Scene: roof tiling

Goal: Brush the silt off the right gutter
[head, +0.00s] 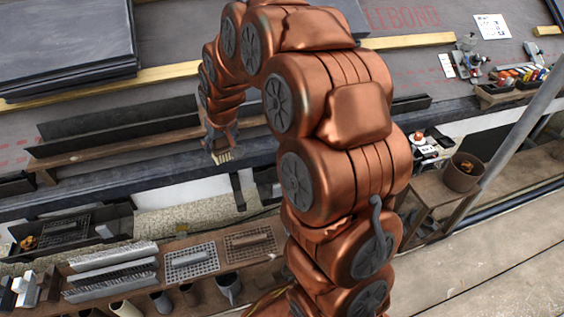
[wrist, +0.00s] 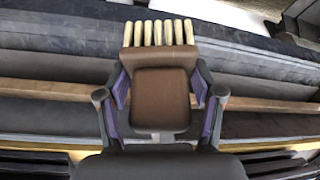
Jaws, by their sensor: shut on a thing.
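My gripper (wrist: 160,100) is shut on a brown brush (wrist: 160,95), with a purple-padded finger on each side of it. The brush's cream bristles (wrist: 160,33) point away from the gripper and reach over a long dark grey gutter-like strip (wrist: 60,38) in the wrist view. In the head view my gripper (head: 219,137) hangs over the roof edge, with the bristles (head: 223,157) just above or at the dark strip (head: 110,184). I cannot tell whether they touch it. Silt cannot be made out clearly. My arm hides the middle of the strip.
Stacked dark slates (head: 65,45) lie at the upper left beside wooden battens (head: 410,41). Below the edge, a bench (head: 180,245) holds grates, brushes and pots. A brown bucket (head: 462,173) stands at the right, near a slanting grey pole (head: 515,130).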

